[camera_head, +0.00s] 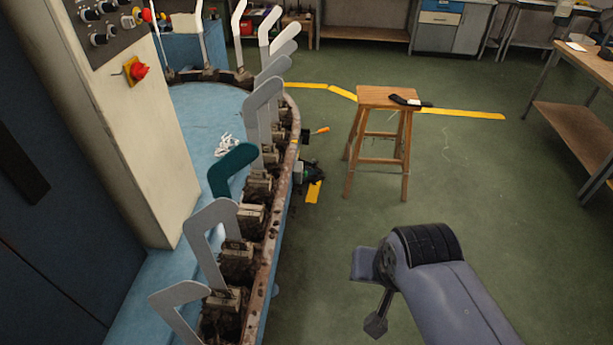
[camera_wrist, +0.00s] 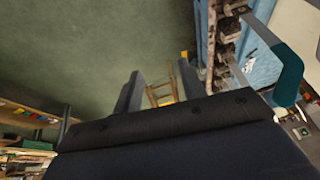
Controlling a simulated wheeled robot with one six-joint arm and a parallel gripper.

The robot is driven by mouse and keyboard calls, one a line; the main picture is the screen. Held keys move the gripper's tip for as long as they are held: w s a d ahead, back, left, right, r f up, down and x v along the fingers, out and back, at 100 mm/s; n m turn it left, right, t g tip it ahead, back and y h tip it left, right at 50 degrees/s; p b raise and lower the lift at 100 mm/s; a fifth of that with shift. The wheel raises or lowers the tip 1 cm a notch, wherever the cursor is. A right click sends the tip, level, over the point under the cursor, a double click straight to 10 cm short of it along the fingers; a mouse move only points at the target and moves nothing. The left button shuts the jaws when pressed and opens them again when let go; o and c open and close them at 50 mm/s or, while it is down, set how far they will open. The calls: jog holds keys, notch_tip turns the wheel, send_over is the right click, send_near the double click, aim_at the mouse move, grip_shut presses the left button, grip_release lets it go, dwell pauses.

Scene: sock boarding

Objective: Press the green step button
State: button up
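The control panel (camera_head: 105,25) is on the upper part of the beige column at the upper left of the head view. It has several black knobs and red controls. I cannot make out a green button on it. A red stop knob (camera_head: 138,71) on a yellow plate sits lower on the column. Part of a panel with small controls (camera_wrist: 298,130) shows at the right edge of the wrist view. My gripper (camera_head: 369,294) is over the floor, right of the machine and well apart from the panel. In the wrist view its two fingers (camera_wrist: 158,86) stand apart with nothing between them.
Upright grey sock boards (camera_head: 208,240) and one teal sock board (camera_head: 228,170) line the machine's rim, between my gripper and the panel. A wooden stool (camera_head: 386,98) carries a dark item. A workbench (camera_head: 575,100) stands at right. The green floor around my gripper is clear.

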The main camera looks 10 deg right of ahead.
jog(key=shift+f, duration=0.15)
jog(key=shift+c, duration=0.9)
jog(key=f+g+y+b, duration=0.1)
jog(key=f+b, duration=0.2)
jog(key=f, duration=0.1)
jog(key=w+a+f+m+g+b, duration=0.1)
jog(key=f+b, duration=0.3)
jog(key=f, duration=0.1)
jog(key=a+f+m+g+y+b, duration=0.1)
jog(key=f+b, duration=0.2)
jog(key=f, duration=0.1)
jog(key=shift+w+a+f+g+y, duration=0.15)
jog(key=shift+f+g+y, duration=0.15)
jog(key=shift+f+g, duration=0.1)
grip_shut()
jog(key=w+f+m+t+y+b, duration=0.2)
jog(key=w+f+m+y+b, duration=0.3)
jog(key=f+b, duration=0.6)
jog(key=w+d+f+m+t+y+b, duration=0.1)
jog(key=w+f+m+y+b, duration=0.3)
jog(key=f+b, duration=0.7)
jog(key=w+f+m+t+y+b, duration=0.2)
jog(key=w+f+m+y+b, duration=0.3)
jog(key=f, duration=2.2)
jog(key=m+b, duration=0.3)
jog(key=b, duration=0.3)
jog(key=shift+w+d+f+t+y+b, duration=0.15)
jog(key=shift+w+f+t+y+b, duration=0.15)
jog(key=shift+w+f+t+b, duration=0.1)
